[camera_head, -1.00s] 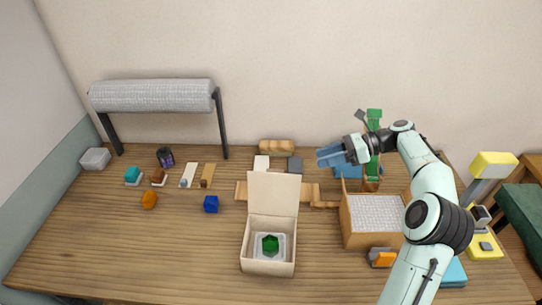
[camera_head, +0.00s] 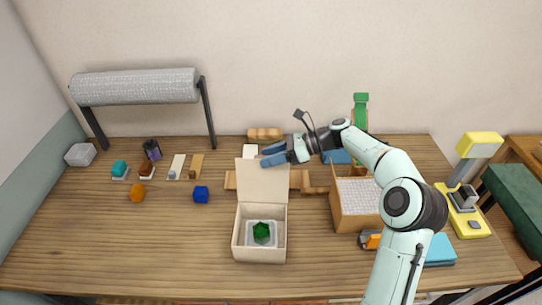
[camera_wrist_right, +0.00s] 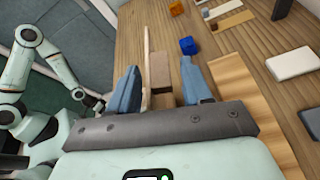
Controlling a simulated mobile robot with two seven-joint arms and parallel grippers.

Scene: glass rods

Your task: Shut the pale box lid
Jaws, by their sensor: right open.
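The pale box (camera_head: 259,255) stands on the table, its lid (camera_head: 262,182) standing up open at the rear edge. A green piece (camera_head: 261,231) lies on a light grey holder inside. My right gripper (camera_head: 265,155) is open and empty, at the lid's upper right corner; whether it touches the lid I cannot tell. In the right wrist view its two blue fingers (camera_wrist_right: 160,85) are spread, with a thin pale upright edge, seemingly the lid (camera_wrist_right: 147,55), showing between them. My left gripper is not seen in the head view.
A wooden box with a grey top (camera_head: 357,205) stands right of the pale box, under my right arm. A blue cube (camera_head: 201,194) lies to the left. Wooden pieces (camera_head: 296,179) lie behind the lid. The table's front left is clear.

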